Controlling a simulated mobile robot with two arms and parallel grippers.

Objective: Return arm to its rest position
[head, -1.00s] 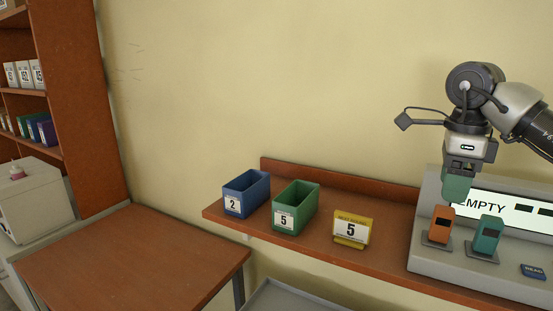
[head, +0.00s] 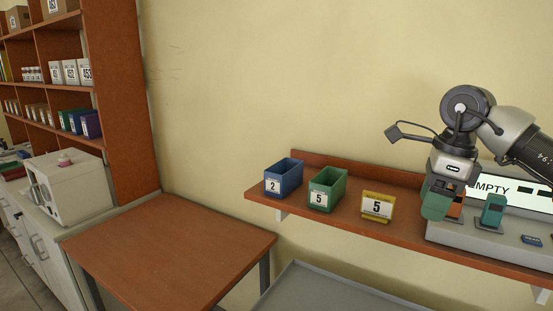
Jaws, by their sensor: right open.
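My right arm comes in from the right edge. Its gripper (head: 437,204) hangs pointing down in front of the wall shelf, with green fingertips open. No held object can be made out. The gripper partly hides an orange block (head: 457,203) on the grey device. My left gripper is not in view.
The wall shelf (head: 400,228) bears a blue bin (head: 284,180) marked 2, a green bin (head: 327,190) marked 5, a yellow sign (head: 377,206) marked 5, and the grey device (head: 470,236) with a teal block (head: 493,211) and a display reading "EMPTY". A bare brown table (head: 175,250) stands left, beside a white box (head: 75,190) and a tall bookcase (head: 125,100).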

